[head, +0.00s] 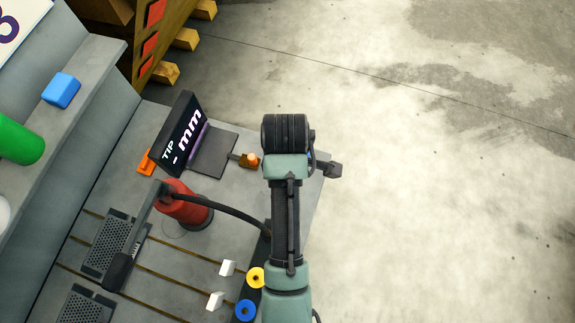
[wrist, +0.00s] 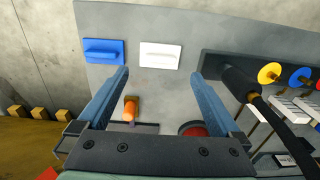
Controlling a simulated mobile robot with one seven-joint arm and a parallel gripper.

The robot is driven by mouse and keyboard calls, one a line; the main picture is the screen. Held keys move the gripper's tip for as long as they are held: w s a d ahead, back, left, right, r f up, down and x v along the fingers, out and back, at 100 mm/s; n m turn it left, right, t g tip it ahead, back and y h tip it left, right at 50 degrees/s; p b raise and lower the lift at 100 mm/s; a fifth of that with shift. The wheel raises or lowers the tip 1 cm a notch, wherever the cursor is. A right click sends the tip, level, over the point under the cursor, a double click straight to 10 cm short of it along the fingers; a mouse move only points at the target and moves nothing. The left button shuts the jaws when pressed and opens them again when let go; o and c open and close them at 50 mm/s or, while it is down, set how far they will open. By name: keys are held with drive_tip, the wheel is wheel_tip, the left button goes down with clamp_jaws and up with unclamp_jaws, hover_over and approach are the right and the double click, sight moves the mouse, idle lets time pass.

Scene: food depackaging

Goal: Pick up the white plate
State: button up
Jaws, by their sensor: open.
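The white plate (wrist: 160,55) lies flat on the grey tabletop in the wrist view, with a raised ridge across its middle. It sits near the table's edge, just right of a similar blue plate (wrist: 103,51). My gripper (wrist: 160,75) is open and empty, its two blue fingers spread with the white plate ahead of the gap between them. No contact with the plate is visible. In the head view, my arm hides the white plate, and I cannot make out the fingertips.
An orange-tipped object (wrist: 130,109) and a red round base (wrist: 193,129) lie below the plate. A black-and-red lamp-like device (head: 186,204) and a black display (head: 181,134) stand left of my arm. Yellow (wrist: 269,73) and blue rings are at the right.

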drive_tip(key=shift+f+p, duration=0.85)
drive_tip(key=shift+f, duration=2.35)
drive_tip(key=c, duration=1.2)
drive_tip(key=shift+r, duration=0.1)
drive_tip(key=shift+c, duration=0.2)
